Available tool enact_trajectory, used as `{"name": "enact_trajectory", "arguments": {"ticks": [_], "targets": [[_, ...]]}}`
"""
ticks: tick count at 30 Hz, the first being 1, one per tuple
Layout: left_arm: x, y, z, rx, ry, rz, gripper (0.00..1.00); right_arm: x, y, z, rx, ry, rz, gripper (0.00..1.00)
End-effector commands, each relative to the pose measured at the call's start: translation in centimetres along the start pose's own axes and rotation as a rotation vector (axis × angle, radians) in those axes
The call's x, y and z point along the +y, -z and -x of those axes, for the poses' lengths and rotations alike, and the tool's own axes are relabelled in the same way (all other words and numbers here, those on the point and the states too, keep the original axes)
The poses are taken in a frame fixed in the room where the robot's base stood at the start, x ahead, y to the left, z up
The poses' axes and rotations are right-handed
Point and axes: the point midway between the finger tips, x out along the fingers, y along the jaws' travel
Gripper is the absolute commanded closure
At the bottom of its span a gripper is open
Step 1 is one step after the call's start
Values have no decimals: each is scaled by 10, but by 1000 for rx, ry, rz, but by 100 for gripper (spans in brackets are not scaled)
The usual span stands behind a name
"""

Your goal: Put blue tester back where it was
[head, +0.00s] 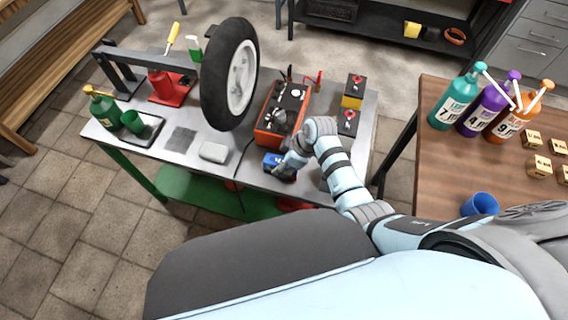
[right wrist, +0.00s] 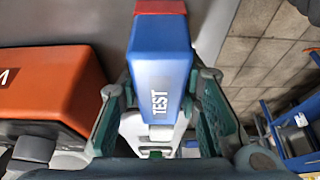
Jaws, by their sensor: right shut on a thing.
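The blue tester (head: 273,160) is a small blue block at the front edge of the metal workbench (head: 222,174). In the right wrist view the tester (right wrist: 160,72) shows the word TEST, with a red part at its far end. My right gripper (head: 288,166) is shut on it, with one green-padded finger on each side. Whether the tester touches the bench top is hard to tell. An orange battery unit (head: 281,110) stands just behind the tester; it is at the left in the right wrist view (right wrist: 50,85). My left gripper is not in view.
A wheel (head: 218,90), a grey block (head: 214,152), a red jack (head: 168,88) and a green bottle (head: 103,110) are on the bench. Dark-topped batteries (head: 348,121) stand at its right. A wooden table (head: 430,165) with numbered bottles is farther right, across a floor gap.

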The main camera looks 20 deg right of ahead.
Motion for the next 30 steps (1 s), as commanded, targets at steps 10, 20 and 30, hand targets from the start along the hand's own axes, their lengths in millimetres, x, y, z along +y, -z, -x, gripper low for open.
{"name": "enact_trajectory", "arguments": {"ticks": [10, 20, 30], "targets": [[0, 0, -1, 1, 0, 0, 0, 0, -1, -2, 0, 0, 0, 49], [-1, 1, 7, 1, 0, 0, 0, 1, 2, 14, 1, -2, 0, 49], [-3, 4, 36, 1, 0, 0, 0, 1, 2, 98, 1, -3, 2, 49]]}}
